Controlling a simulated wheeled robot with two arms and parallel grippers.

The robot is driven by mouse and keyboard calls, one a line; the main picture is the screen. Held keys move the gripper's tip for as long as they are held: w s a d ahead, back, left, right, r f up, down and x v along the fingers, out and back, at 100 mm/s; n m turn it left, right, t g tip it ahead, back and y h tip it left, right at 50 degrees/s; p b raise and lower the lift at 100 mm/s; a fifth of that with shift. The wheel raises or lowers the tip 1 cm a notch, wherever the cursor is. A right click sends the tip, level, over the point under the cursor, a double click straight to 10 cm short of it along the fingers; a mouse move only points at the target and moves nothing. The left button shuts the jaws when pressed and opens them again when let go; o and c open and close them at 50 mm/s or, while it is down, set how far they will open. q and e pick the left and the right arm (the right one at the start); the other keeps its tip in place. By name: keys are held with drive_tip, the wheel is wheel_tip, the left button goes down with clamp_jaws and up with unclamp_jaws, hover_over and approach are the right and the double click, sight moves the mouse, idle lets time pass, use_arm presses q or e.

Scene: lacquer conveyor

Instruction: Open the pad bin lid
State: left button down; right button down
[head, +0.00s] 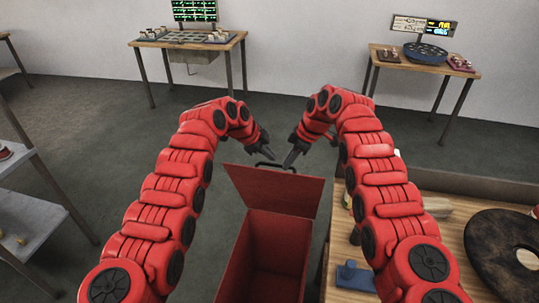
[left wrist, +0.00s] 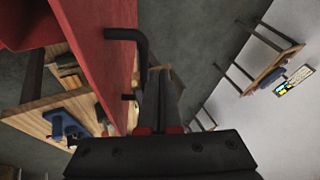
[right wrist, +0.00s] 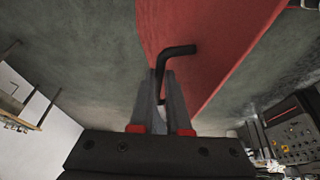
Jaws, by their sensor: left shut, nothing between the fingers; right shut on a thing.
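The red pad bin (head: 238,262) stands in front of me with its inside showing. Its red lid (head: 275,190) is raised at the far side, tilted up from the opening. The lid's black bar handle (head: 268,164) is at the lid's upper edge. My right gripper (head: 289,161) is shut on the handle; the right wrist view shows the handle (right wrist: 180,50) between its fingers (right wrist: 162,95). My left gripper (head: 266,152) is shut and empty, close beside the handle. In the left wrist view the handle (left wrist: 138,40) is just left of its fingers (left wrist: 160,92).
A wooden table (head: 437,222) to the right holds a dark ring-shaped disc (head: 490,240) and a blue object (head: 355,275). A grey shelf (head: 40,200) is at the left. The floor between is clear.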

drive_tip(key=c, duration=1.2)
unclamp_jaws()
drive_tip(key=shift+f, duration=0.1)
drive_tip(key=shift+c, duration=0.2)
drive_tip(key=o, duration=0.4)
drive_tip(key=shift+w+d+f, duration=0.1)
drive_tip(key=shift+w+f, duration=0.05)
drive_tip(key=shift+w, duration=0.15)
drive_tip(key=shift+c, duration=0.2)
drive_tip(key=shift+s, duration=0.1)
